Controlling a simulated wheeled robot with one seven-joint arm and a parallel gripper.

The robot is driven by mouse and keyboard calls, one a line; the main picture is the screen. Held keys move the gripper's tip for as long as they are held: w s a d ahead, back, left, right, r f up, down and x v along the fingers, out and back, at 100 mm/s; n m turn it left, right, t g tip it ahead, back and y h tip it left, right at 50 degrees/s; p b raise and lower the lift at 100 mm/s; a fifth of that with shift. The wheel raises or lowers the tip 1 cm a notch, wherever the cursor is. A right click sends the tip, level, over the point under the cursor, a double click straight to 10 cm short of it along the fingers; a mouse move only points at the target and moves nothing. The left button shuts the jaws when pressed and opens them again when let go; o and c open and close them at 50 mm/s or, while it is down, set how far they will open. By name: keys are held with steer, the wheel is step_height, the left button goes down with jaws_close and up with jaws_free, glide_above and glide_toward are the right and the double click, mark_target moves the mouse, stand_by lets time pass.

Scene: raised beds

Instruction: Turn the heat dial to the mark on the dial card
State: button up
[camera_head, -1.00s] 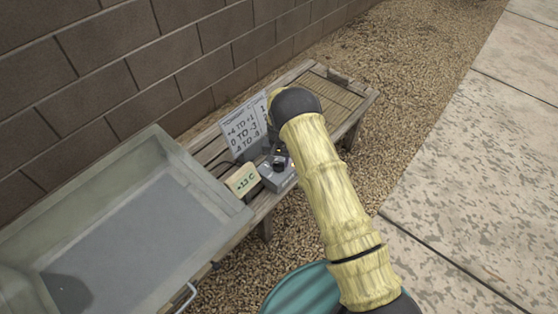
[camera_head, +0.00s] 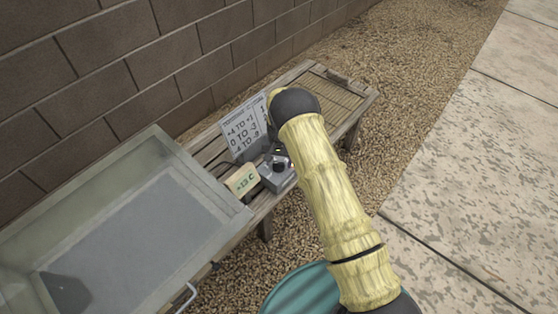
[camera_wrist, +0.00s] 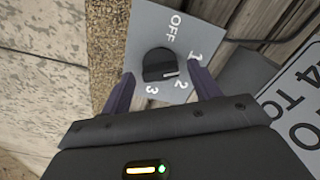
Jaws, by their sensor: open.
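The heat dial is a black knob (camera_wrist: 158,64) on a grey control box, its face (camera_wrist: 150,25) marked OFF, 1, 2 and 3. The white pointer on the knob points toward the 2. The box (camera_head: 276,178) also shows in the head view, on the bench. My gripper (camera_wrist: 161,76) is open, with one finger on each side of the knob; contact is not clear. A white card (camera_head: 243,130) with rows of temperature ranges stands behind the box, its right side hidden by my arm. A small cream card (camera_head: 242,181) stands left of the box, seeming to read 13 C.
A large grey-green tray (camera_head: 205,165) takes up the bench's left part. A slatted wooden mat (camera_head: 335,92) lies at the bench's far end. A block wall (camera_head: 150,60) runs behind. Gravel and concrete paving (camera_head: 470,190) lie to the right.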

mark_target(279, 163)
step_height(279, 163, up, 17)
steer(key=p, duration=0.1)
steer(key=shift+r+p, duration=0.2)
steer(key=shift+p, duration=0.1)
stand_by(0.6)
steer(key=s+d+r+t, duration=0.1)
steer(key=s+d+r, duration=0.8)
steer(key=s+d, duration=0.15)
steer(key=s+d+r+n+t, duration=0.15)
steer(key=s+d, duration=0.25)
steer(key=s, duration=0.4)
steer(key=s+d+r, duration=0.2)
steer(key=s+d, duration=0.2)
steer(key=s, duration=0.5)
steer(key=w+p+v, duration=0.2)
steer(key=p+v, duration=0.7)
steer(key=w+r+p+v, duration=0.1)
steer(key=w+p+v, duration=0.1)
steer(key=p+v, duration=0.7)
